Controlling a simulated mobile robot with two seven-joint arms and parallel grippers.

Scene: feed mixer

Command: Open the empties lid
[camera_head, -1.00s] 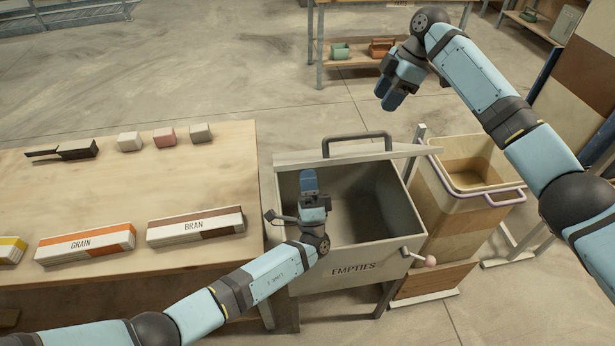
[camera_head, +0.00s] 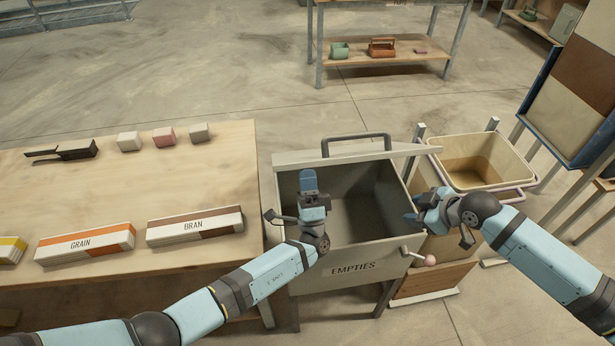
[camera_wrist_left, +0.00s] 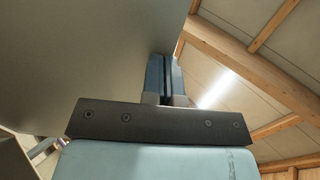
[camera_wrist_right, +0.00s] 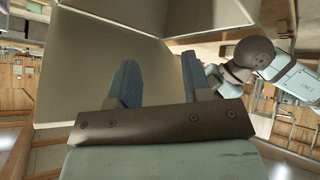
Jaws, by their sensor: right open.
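The grey bin marked EMPTIES (camera_head: 312,280) stands right of the table, its dark inside showing. Its lid (camera_head: 300,158) stands raised at the back, seen nearly edge-on, with a dark bar handle (camera_head: 357,137) above its edge. My left gripper (camera_head: 309,178) is over the bin's left part, in front of the lid. In the left wrist view its fingers (camera_wrist_left: 166,75) are together beside a broad grey panel (camera_wrist_left: 90,55), with nothing seen between them. My right gripper (camera_head: 408,217) is at the bin's right rim. Its fingers are apart and empty in the right wrist view (camera_wrist_right: 157,72).
A pink-knobbed lever (camera_head: 429,260) sticks out at the bin's right front. A wooden-toned tub (camera_head: 505,160) stands to the right. The table (camera_head: 100,190) at left holds GRAIN and BRAN blocks (camera_head: 190,226), a dark scoop-like tool and small blocks.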

